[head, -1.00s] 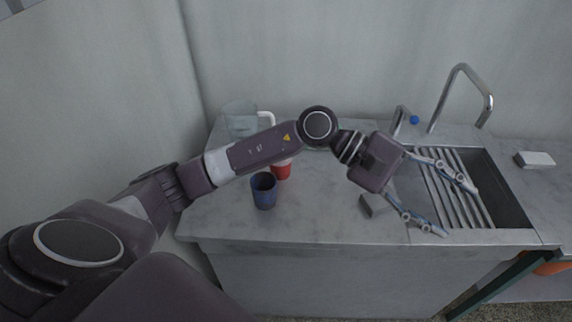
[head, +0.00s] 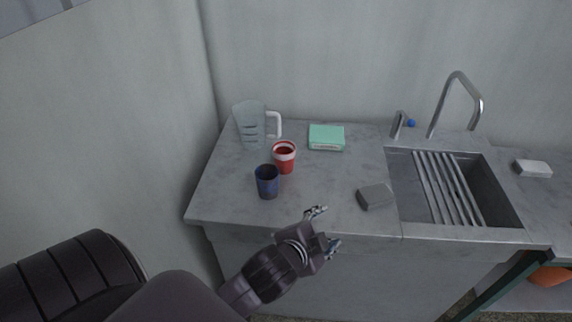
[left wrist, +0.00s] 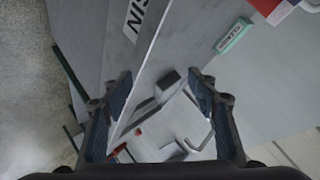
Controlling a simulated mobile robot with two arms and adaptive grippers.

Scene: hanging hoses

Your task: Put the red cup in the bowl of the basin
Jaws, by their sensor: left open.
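The red cup (head: 285,163), with a white rim band, stands upright on the left part of the counter. It is just behind and right of a dark blue cup (head: 267,184). The basin (head: 489,178) is sunk in the counter at the right. A rack of metal bars covers much of its bowl, and a strip of bowl on the right shows uncovered. My left gripper (head: 325,229) is open and empty at the counter's front edge, in front and to the right of both cups. Its two spread fingers also show in the left wrist view (left wrist: 158,100). My right gripper is not in view.
A clear jug (head: 251,126) with a white handle stands behind the cups. A green box (head: 326,138) lies at the back, and a grey block (head: 375,196) lies left of the basin. A tap (head: 456,100) rises behind the basin. The counter's middle is clear.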

